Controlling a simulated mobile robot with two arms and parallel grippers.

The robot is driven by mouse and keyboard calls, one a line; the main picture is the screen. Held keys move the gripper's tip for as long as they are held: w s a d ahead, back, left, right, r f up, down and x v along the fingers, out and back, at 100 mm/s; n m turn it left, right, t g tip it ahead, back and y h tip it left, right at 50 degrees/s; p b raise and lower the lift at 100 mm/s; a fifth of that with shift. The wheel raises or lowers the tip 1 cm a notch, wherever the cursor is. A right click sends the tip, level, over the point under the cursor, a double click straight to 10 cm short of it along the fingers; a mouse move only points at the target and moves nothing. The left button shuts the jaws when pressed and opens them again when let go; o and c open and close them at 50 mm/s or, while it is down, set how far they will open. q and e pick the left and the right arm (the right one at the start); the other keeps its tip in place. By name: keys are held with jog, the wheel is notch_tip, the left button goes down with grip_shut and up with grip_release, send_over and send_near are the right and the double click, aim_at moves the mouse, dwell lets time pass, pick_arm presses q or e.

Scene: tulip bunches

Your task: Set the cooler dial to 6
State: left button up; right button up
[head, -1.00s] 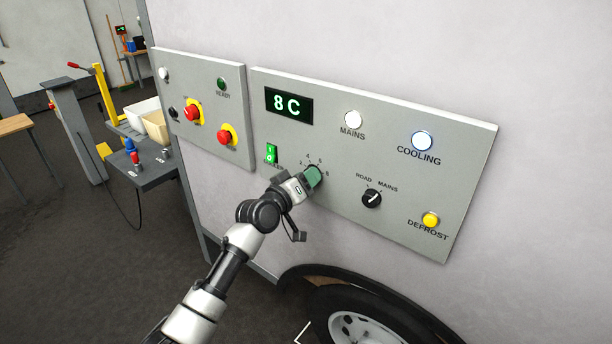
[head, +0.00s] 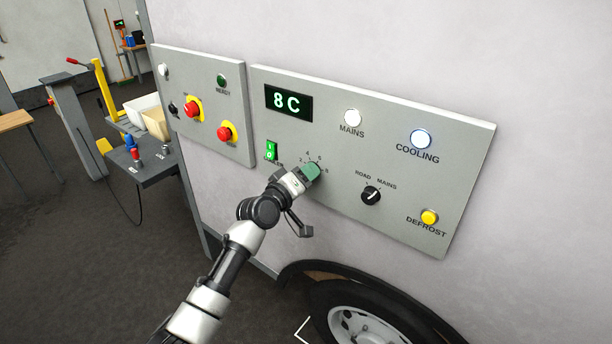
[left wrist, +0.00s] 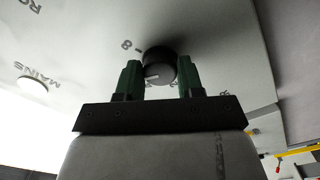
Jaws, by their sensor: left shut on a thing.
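The cooler dial (left wrist: 160,65) is a round black knob with a white pointer line, seen in the left wrist view between the green fingers of my left gripper (left wrist: 160,80). The fingers are shut on it. The pointer line points left in that view, toward the left finger; the mark it meets is hidden. An 8 shows at the upper left of the knob. In the head view my left gripper (head: 311,172) covers the dial, with small scale numbers above and right of it. The display (head: 288,103) reads 8 C. My right gripper is not in view.
The grey panel (head: 400,150) also has a green rocker switch (head: 272,150), a ROAD/MAINS knob (head: 371,196), MAINS and COOLING lamps and a yellow DEFROST lamp (head: 430,217). A second panel with red buttons (head: 193,110) is at left. A wheel (head: 365,318) is below.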

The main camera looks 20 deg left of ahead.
pick_arm(q)
jog(key=o, duration=0.9)
jog(key=b+v, duration=0.1)
jog(key=v, duration=1)
jog(key=shift+w, duration=0.1)
